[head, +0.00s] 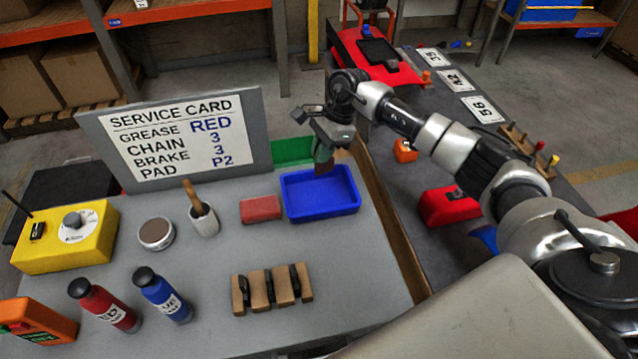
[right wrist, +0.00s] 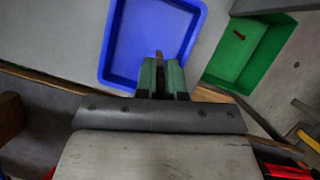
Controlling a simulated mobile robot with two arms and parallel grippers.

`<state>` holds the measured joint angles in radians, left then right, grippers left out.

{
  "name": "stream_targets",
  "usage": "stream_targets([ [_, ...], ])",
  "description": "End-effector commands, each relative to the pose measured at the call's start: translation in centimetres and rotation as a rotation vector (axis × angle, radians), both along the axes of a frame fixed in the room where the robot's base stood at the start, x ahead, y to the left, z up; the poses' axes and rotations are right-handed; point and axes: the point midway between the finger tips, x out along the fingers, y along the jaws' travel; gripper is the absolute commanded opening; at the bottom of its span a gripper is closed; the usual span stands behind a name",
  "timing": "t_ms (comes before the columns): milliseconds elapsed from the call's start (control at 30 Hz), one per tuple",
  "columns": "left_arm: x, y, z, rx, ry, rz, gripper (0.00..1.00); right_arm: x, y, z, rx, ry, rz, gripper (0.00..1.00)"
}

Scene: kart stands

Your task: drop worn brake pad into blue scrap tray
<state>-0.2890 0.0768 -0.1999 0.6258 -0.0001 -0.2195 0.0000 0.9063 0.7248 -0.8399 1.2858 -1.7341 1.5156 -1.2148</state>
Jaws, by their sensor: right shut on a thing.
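The blue scrap tray (head: 346,209) stands on the grey bench, right of a red block. My right gripper (head: 324,152) is over the tray's far part, pointing down. It is shut on the worn brake pad (head: 324,168), a small brown piece that shows just below the fingertips. In the right wrist view, the green fingertips (right wrist: 161,76) hold the brown pad (right wrist: 159,60) above the blue tray floor (right wrist: 135,45). Most of the pad is hidden between the fingers. My left gripper is not in view.
A green tray (head: 292,150) lies behind the blue one, with a small reddish piece (right wrist: 239,35) in it. The service card board (head: 180,140) stands at the back left. A red block (head: 261,209) and a wooden rack (head: 271,288) are nearby. The bench's right edge has a wooden rim.

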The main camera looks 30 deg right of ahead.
Motion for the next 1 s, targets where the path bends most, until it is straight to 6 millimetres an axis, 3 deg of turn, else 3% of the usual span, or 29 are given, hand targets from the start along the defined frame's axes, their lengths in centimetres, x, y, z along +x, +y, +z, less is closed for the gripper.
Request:
stream_targets([
  [167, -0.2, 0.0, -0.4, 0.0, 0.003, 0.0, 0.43, 0.0, 0.1, -0.9, 0.001, 0.001, 0.001, 0.0],
  [467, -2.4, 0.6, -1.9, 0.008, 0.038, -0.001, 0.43, -0.1, 0.1, -4.3, 0.001, 0.002, 0.001, 0.0],
  [633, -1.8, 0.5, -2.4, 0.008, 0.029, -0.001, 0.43, 0.0, 0.1, -5.7, 0.001, 0.0, 0.001, 0.0],
  [933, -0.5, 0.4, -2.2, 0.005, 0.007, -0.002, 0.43, 0.0, 0.1, -6.0, 0.001, -0.001, 0.002, 0.0],
  [967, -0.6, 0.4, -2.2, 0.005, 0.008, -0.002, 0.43, 0.0, 0.1, -6.0, 0.0, -0.001, 0.002, 0.12],
  [1000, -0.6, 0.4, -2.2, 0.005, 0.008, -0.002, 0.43, 0.0, 0.1, -6.0, 0.001, -0.001, 0.002, 0.18],
])
